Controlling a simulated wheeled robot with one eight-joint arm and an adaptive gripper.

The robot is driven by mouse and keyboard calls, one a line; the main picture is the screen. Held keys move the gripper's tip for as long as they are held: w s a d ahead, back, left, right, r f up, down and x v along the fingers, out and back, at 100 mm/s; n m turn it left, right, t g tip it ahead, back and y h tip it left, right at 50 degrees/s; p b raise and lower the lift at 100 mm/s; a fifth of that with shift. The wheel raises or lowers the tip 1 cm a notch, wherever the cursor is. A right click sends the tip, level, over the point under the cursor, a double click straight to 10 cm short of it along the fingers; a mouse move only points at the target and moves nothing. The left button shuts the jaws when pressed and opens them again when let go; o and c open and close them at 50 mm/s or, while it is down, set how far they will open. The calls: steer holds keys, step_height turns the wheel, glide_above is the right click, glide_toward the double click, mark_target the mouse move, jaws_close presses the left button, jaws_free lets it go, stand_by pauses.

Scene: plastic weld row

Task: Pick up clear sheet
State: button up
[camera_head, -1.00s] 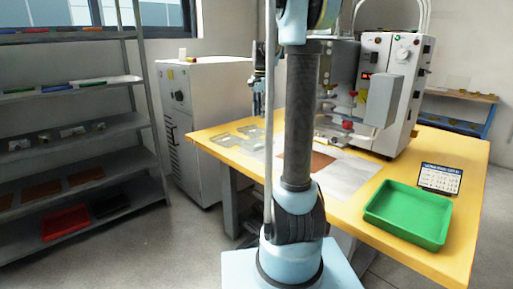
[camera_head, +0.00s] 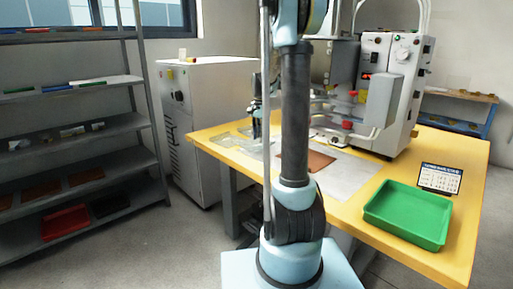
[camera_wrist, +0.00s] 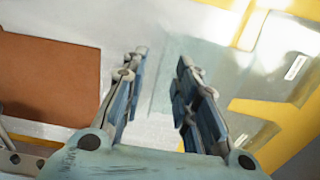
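My gripper (camera_wrist: 160,66) is open, with a clear gap between its two fingers. A clear sheet (camera_wrist: 208,75) shows in the wrist view as a pale, see-through panel, just beyond and between the fingertips. I see nothing held, and cannot tell whether the fingers touch the sheet. In the head view my gripper (camera_head: 257,130) is low over the left part of the yellow table, beside clear sheets (camera_head: 228,140) lying there. My arm hides part of that area.
A brown sheet (camera_head: 320,161) lies on a pale plate (camera_head: 352,178) right of my arm. A welding machine (camera_head: 388,85) stands behind. A green tray (camera_head: 385,222) and a calendar (camera_head: 440,179) are at the right. A grey shelf (camera_head: 150,120) and a white cabinet (camera_head: 212,95) stand left.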

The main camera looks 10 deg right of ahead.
mark_target(260, 144)
steer(key=shift+w+f, duration=0.2)
steer(key=shift+f, duration=1.2)
steer(key=shift+w+f, duration=0.15)
steer(key=shift+f, duration=1.25)
jaws_close()
